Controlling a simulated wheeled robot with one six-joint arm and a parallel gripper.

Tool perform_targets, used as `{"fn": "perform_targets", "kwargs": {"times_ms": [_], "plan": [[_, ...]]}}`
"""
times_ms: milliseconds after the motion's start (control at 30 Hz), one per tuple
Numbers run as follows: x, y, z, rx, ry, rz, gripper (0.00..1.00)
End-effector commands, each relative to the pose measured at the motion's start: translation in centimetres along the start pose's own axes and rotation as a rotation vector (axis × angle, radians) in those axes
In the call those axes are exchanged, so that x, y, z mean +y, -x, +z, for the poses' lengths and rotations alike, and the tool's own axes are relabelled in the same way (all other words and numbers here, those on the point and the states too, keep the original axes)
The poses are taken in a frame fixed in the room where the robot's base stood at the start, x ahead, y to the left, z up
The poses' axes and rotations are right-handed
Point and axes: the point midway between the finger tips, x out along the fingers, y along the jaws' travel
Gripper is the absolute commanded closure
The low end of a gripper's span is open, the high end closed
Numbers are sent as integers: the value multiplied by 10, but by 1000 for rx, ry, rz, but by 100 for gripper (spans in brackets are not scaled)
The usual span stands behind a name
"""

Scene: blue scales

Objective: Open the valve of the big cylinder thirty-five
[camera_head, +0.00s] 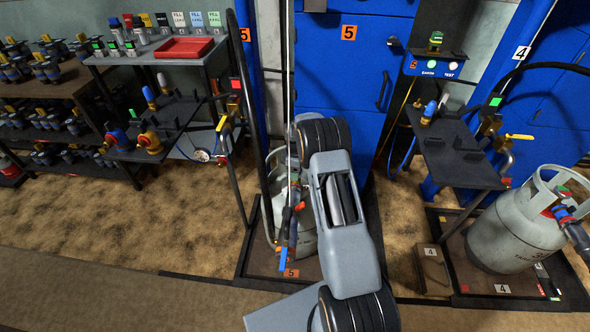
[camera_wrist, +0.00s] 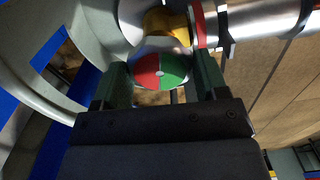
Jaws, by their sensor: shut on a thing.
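In the wrist view my gripper (camera_wrist: 162,82) has its two dark green fingers on either side of a round valve knob (camera_wrist: 160,68) with a red and a green half. The fingers are shut on the knob, which sits in front of a yellow-brass valve body (camera_wrist: 166,22). A pale curved collar of the cylinder (camera_wrist: 90,45) surrounds it. In the head view the grey cylinder at station 5 (camera_head: 306,241) stands on a low platform, mostly hidden behind my arm. My gripper is hidden there. No number thirty-five is readable on it.
A metal connector (camera_wrist: 265,22) runs right from the valve. A blue-handled lever (camera_head: 284,250) hangs by the cylinder. Another grey cylinder (camera_head: 515,233) stands at station 4 on the right. A black side shelf (camera_head: 450,150) and a left workbench with a red tray (camera_head: 184,47) flank my arm.

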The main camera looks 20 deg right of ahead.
Motion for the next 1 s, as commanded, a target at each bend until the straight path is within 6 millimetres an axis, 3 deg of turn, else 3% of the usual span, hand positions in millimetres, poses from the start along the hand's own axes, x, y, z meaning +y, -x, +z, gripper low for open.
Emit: {"fn": "perform_targets", "kwargs": {"times_ms": [400, 1000], "plan": [[4, 5, -3, 7, 188, 17, 57], [4, 5, -3, 7, 220, 17, 57]]}}
